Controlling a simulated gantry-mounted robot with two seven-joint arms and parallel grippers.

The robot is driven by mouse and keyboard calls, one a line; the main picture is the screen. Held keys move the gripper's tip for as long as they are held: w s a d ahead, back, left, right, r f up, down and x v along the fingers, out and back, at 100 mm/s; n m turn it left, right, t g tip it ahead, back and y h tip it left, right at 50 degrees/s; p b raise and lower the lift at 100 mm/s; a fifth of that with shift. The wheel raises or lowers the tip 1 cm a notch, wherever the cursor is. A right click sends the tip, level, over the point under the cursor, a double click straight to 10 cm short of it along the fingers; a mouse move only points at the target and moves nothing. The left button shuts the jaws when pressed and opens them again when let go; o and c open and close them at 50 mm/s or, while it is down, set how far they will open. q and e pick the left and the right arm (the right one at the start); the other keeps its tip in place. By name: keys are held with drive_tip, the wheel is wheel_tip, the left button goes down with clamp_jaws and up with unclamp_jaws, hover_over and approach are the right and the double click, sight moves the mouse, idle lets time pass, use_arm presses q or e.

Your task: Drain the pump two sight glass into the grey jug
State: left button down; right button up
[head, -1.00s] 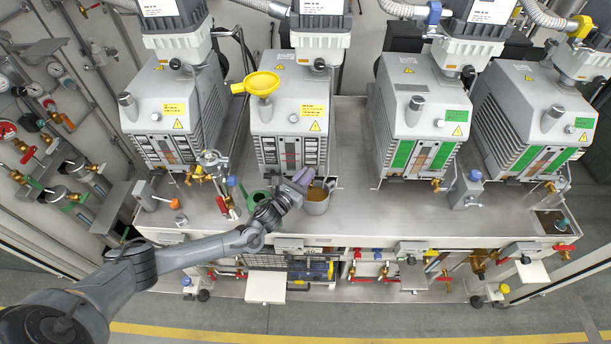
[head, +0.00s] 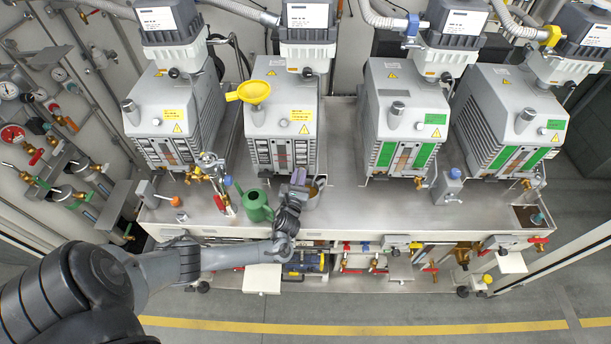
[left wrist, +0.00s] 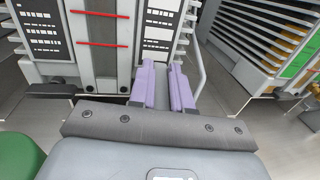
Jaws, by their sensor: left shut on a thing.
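Pump two (head: 285,118) is the second pump from the left, with a yellow funnel (head: 254,91) on top. Its front has a narrow sight glass strip (head: 282,153) between dark slatted panels. In the left wrist view, red marks cross the front at the upper left. The grey jug (head: 317,194) stands on the bench in front of pump two's right corner; something brownish shows inside it. The fingers also show in the left wrist view (left wrist: 166,88); the gripped part is hidden.
A green watering can (head: 256,206) stands left of the gripper, close to it; its edge shows in the left wrist view (left wrist: 18,152). Brass valves and a red-handled fitting (head: 220,203) stand farther left. The bench top (head: 365,210) right of the jug is clear.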

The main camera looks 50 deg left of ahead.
use_arm(q)
drive_tip(key=c, duration=1.1)
unclamp_jaws()
drive_tip(key=shift+r, duration=0.1)
drive_tip(key=shift+o, duration=0.2)
drive_tip(key=p+v, duration=0.2)
drive_tip(key=v, duration=0.8)
drive_tip(key=shift+s+d, duration=0.25)
drive_tip(key=shift+s, duration=0.05)
